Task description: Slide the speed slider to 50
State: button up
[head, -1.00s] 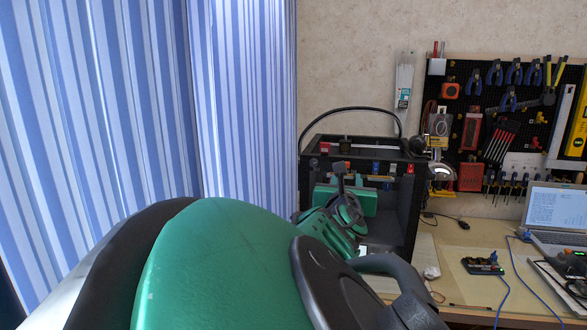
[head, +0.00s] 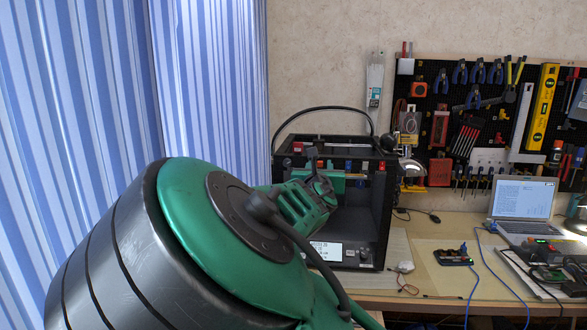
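I cannot make out a speed slider in the head view. A black-framed 3D printer (head: 377,215) stands on the left end of the bench. A small lit screen (head: 326,252) with text too small to read shows at its lower front. My green arm crosses the foreground, and its far end is in front of the printer's open front. My gripper (head: 312,156) seems to be the small dark part there, mostly hidden by the arm. I cannot tell whether it is open or shut, or whether it touches the printer.
A small circuit board (head: 454,257) with a blue cable lies on the bench mat. An open laptop (head: 522,208) and dark electronics (head: 548,262) stand at the right. A pegboard (head: 484,105) of tools hangs behind. A striped blue curtain (head: 90,90) fills the left.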

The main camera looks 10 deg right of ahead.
jog(key=shift+w+d, duration=0.15)
jog(key=shift+w, duration=0.35)
grip_shut()
jog(key=shift+w+a, duration=0.2)
jog(key=shift+a, duration=0.45)
jog(key=shift+w+a, duration=0.2)
jog(key=shift+a, duration=0.45)
grip_release()
jog(key=v, duration=1)
jog(key=shift+s, duration=0.3)
